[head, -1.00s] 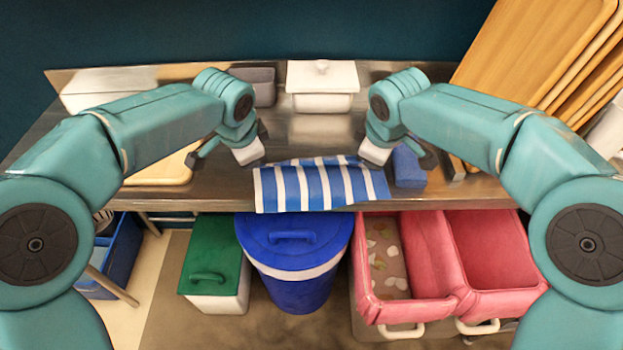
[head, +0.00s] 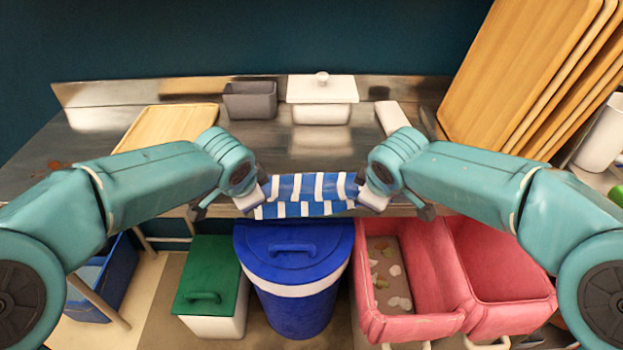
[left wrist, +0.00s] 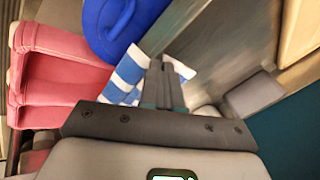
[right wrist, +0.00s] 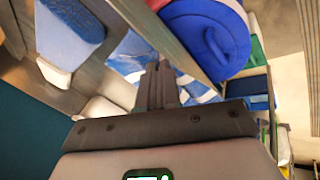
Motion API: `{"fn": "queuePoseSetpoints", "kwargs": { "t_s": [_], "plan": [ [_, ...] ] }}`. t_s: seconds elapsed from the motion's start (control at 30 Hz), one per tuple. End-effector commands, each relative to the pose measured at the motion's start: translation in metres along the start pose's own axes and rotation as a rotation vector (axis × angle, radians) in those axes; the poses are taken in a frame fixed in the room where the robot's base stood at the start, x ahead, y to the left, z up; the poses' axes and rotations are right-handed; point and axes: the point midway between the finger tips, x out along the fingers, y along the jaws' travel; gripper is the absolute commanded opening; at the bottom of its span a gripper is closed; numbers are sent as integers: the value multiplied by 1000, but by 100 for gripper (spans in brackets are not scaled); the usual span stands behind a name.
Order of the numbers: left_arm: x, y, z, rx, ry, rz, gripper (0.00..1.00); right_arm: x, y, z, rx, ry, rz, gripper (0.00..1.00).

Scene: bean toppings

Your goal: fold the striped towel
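The blue-and-white striped towel (head: 310,187) lies at the front edge of the metal counter, with its far part doubled toward the front and a lower striped layer showing beneath. My left gripper (head: 252,198) is at its left end, fingers closed together with towel at the tips; the towel also shows in the left wrist view (left wrist: 127,75). My right gripper (head: 371,196) is at its right end, also closed with cloth at its tips; the towel shows in the right wrist view (right wrist: 132,48). The fingers partly hide the gripped cloth.
A blue lidded bin (head: 292,290), a green-lidded box (head: 208,270) and pink tubs (head: 420,328) stand below the counter front. A white lidded container (head: 322,92), a grey bin (head: 250,100) and a wooden board (head: 170,125) sit at the back. Wooden trays (head: 530,75) lean at right.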

Motion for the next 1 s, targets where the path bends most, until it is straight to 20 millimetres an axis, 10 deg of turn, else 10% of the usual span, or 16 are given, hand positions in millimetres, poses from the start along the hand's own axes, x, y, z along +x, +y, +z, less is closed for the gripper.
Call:
{"fn": "queuePoseSetpoints", "kwargs": {
  "t_s": [0.17,0.57,1.0],
  "plan": [
    [0,0,1,0,-3,0,47,0,1,1,1,-3,0,47],
    [-5,1,1,0,0,0,47,-5,-1,1,0,0,0,47],
    [-79,5,3,1,2,-1,47,-79,-5,3,0,2,1,47]
  ]
}}
